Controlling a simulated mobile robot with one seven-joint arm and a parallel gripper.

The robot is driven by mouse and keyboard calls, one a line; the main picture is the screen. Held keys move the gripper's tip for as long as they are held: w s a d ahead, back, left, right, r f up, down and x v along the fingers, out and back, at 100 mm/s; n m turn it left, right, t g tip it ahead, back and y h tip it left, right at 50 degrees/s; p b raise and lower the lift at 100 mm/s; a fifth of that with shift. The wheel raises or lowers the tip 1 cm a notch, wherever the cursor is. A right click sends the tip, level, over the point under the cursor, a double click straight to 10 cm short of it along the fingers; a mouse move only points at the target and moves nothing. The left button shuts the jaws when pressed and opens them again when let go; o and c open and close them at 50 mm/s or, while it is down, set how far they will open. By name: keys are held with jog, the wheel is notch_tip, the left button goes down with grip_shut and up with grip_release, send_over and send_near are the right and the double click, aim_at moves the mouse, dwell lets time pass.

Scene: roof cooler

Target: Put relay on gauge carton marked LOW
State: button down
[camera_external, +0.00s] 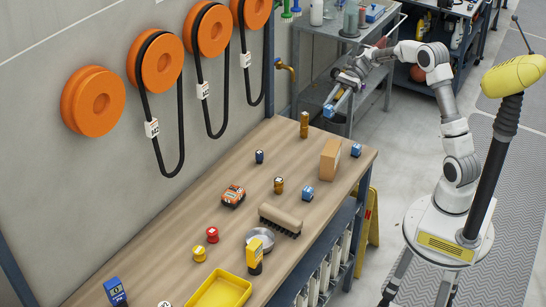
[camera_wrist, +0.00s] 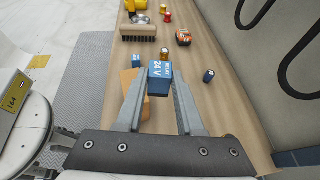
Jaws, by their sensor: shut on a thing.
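My gripper (camera_external: 336,103) is high over the far right end of the bench in the external view. It is shut on a blue relay (camera_wrist: 160,75) with white "RELAY 24 V" lettering in the wrist view. The relay also shows as a small blue block (camera_external: 328,111) at the fingertips in the external view. A plain brown carton (camera_external: 330,158) stands on the bench below the gripper. In the wrist view the carton (camera_wrist: 128,78) is partly hidden behind the left finger and the relay. No LOW marking is legible on it.
Small blue pieces (camera_external: 356,150) (camera_external: 307,193) and brass cylinders (camera_external: 304,124) (camera_external: 279,185) stand around the carton on the wooden bench (camera_external: 225,165). A brush (camera_external: 281,219), an orange device (camera_external: 233,195) and a yellow tray (camera_external: 220,291) lie farther left.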

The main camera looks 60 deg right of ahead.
jog(key=s+d+r+m+t+p, duration=0.2)
jog(key=s+d+r+m+t, duration=0.15)
jog(key=s, duration=0.75)
jog(key=b, duration=0.2)
send_over(337, 145)
jog(key=shift+n, duration=0.45)
notch_tip(337, 145, down, 7)
jog(key=shift+r, duration=0.15)
jog(key=shift+f+h+b, duration=0.3)
jog(key=shift+f+b, duration=0.4)
jog(key=shift+f, duration=1.25)
jog(key=shift+f, duration=0.1)
jog(key=c, duration=0.5)
grip_release()
jog(key=shift+c, duration=0.2)
